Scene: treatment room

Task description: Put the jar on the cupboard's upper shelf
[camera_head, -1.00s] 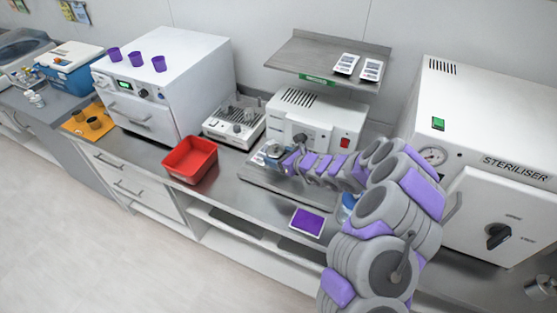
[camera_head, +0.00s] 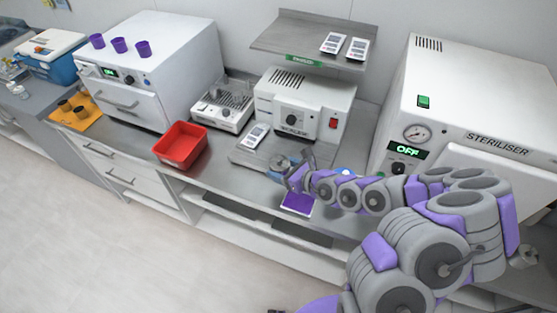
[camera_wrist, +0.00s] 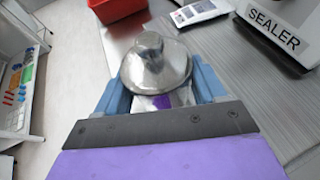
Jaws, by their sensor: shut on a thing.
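The jar (camera_wrist: 155,66) has a shiny domed metal lid with a knob, seen from above in the wrist view. My gripper (camera_wrist: 155,92) is shut on it, with a blue finger on each side; the jar's lower body is mostly hidden. In the head view, my gripper (camera_head: 290,172) holds the jar (camera_head: 279,163) in front of the sealer, near the bench's front edge. I cannot tell its exact height above the bench. A white open-fronted unit (camera_wrist: 22,80) with coloured items shows at the wrist view's left; I cannot tell whether it is the cupboard.
The sealer (camera_head: 305,100) stands behind the jar, below a metal wall shelf (camera_head: 275,38) holding two packs. A white pouch (camera_head: 257,135) lies before the sealer. A red bin (camera_head: 180,146) is left, a purple pad (camera_head: 298,203) close by, the steriliser (camera_head: 470,100) right. The floor is clear.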

